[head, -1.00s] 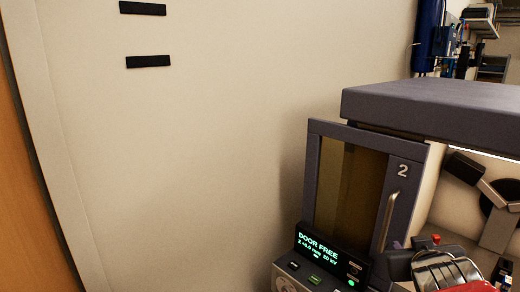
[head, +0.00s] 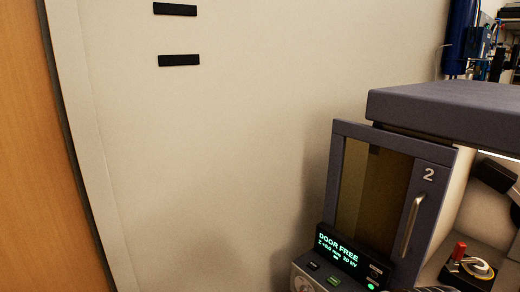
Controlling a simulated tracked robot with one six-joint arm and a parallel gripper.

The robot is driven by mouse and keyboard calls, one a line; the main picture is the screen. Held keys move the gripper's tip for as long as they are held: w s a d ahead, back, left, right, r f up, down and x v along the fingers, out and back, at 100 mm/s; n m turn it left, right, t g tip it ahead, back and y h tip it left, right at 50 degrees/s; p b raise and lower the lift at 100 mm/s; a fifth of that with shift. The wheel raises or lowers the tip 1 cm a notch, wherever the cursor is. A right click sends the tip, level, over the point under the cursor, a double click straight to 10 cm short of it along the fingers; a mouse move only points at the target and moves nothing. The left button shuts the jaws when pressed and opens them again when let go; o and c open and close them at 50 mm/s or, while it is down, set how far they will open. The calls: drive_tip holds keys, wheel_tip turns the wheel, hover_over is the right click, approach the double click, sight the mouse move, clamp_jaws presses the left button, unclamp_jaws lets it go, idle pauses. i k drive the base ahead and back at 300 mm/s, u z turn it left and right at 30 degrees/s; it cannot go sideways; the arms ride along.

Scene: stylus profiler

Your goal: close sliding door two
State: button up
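Sliding door two (head: 424,208) is a dark grey framed panel with a tinted amber window, a white "2" and an upright metal handle (head: 413,225). It stands at the lower right of the head view, under the left end of the instrument's thick grey top (head: 450,112). To the right of the door, the space under the top is open and shows parts inside. The door's lower part is hidden behind a control panel (head: 350,252) whose green text reads "DOOR FREE". My gripper is not in view.
A small device with a red knob (head: 460,250) and a pale disc sits right of the door, at the bottom right. A bare cream wall (head: 240,150) with two black strips fills the middle. A wooden surface (head: 30,150) is at far left.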

sight(434, 164)
drive_tip(key=k, duration=0.65)
drive_tip(key=u, duration=0.2)
drive_tip(key=i, duration=0.6)
drive_tip(key=u, duration=0.6)
drive_tip(key=i, duration=1.1)
drive_tip(key=u, duration=0.05)
